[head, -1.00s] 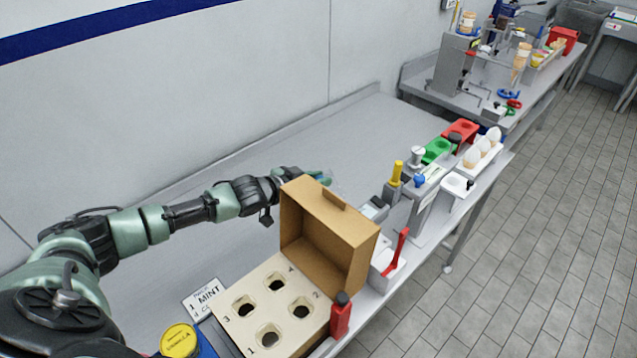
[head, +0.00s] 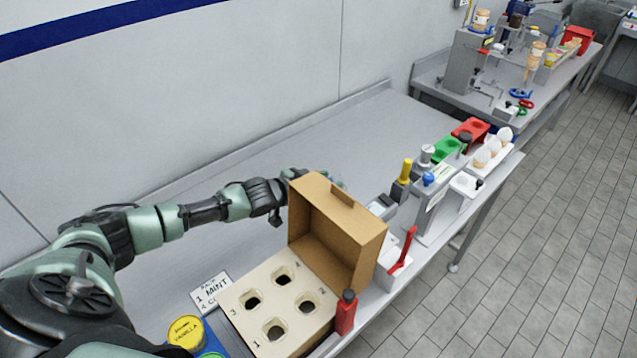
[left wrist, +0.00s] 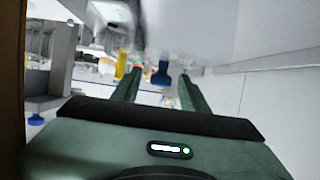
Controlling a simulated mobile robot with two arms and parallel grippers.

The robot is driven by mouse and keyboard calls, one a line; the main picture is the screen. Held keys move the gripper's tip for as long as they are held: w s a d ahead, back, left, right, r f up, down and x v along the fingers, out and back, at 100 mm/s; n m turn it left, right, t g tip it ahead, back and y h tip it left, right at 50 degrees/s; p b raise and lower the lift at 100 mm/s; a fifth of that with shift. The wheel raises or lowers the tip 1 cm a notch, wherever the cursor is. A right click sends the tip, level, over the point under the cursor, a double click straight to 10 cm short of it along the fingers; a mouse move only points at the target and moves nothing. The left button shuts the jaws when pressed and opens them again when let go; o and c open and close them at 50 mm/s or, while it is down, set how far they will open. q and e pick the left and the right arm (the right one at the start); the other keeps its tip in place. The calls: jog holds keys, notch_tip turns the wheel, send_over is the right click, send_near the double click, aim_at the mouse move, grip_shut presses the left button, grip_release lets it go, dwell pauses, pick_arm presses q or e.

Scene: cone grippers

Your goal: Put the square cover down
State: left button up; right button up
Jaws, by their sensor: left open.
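My left arm reaches along the counter, and its gripper (left wrist: 161,71) is mostly hidden behind the open brown box lid (head: 337,240) in the head view. In the left wrist view its two green fingers stand apart, open. My right gripper is not in view.
The box base (head: 245,283) has several numbered holes. A red bottle (head: 346,313), a Mint card (head: 212,292) and a yellow-lidded Vanilla tub (head: 185,331) stand around it. Tools and a yellow handle (head: 405,171) line the counter's right edge. The counter (head: 350,125) is clear toward the wall.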

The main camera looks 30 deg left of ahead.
pick_arm(q)
jog(key=b+v, duration=0.2)
jog(key=v, duration=1)
jog(key=shift+w, duration=0.1)
